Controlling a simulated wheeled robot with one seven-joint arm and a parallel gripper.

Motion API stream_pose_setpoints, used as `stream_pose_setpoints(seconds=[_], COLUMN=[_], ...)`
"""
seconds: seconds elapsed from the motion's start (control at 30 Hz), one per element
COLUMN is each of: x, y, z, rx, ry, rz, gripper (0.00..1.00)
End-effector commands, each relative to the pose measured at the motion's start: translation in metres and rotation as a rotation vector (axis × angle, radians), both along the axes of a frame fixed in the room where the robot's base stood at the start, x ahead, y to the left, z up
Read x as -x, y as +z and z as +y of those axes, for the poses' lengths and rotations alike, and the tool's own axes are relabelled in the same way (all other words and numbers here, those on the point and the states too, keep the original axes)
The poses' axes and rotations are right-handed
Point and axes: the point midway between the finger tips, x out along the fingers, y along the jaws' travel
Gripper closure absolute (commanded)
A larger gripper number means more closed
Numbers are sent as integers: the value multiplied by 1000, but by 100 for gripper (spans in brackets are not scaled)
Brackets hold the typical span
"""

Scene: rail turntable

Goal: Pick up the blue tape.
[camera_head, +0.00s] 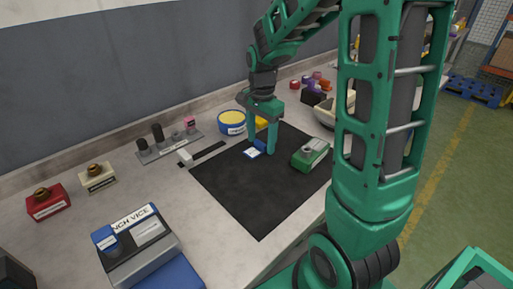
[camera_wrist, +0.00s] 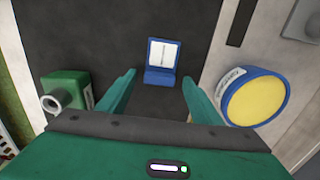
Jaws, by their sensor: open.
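A small blue thing with a white label, which I take as the blue tape (camera_head: 252,153), lies on the black mat (camera_head: 257,208). In the wrist view the blue tape (camera_wrist: 158,76) shows between and just beyond my fingertips, its label face turned up. My gripper (camera_head: 260,146) points down at it in the head view, with one finger partly in front of it. In the wrist view my gripper (camera_wrist: 159,78) is open, and the fingers stand apart on either side with nothing held. I cannot tell how high the tips are above the mat.
A green box-like device (camera_head: 310,153) sits right of the gripper on the mat. A blue round tin with a yellow top (camera_head: 231,122) stands behind. A bench vice (camera_head: 137,242) is at the front left. The front of the mat is clear.

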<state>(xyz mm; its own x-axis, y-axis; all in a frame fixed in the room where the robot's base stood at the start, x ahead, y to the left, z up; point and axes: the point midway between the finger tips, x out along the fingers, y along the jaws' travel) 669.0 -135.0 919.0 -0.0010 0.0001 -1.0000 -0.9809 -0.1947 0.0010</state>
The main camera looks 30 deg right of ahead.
Motion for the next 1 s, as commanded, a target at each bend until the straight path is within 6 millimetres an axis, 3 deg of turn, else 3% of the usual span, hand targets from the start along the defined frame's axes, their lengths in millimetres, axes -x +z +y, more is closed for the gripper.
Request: stream_pose_setpoints(seconds=[0.13,0.3,0.33,0.77,1.0], x=[0,0,0,0,-1], y=[0,0,0,6,40], z=[0,0,0,0,0], rx=[0,0,0,1,1], ry=[0,0,0,0,0], rz=[0,0,0,-2,-5], gripper=[41,81,84,84,84])
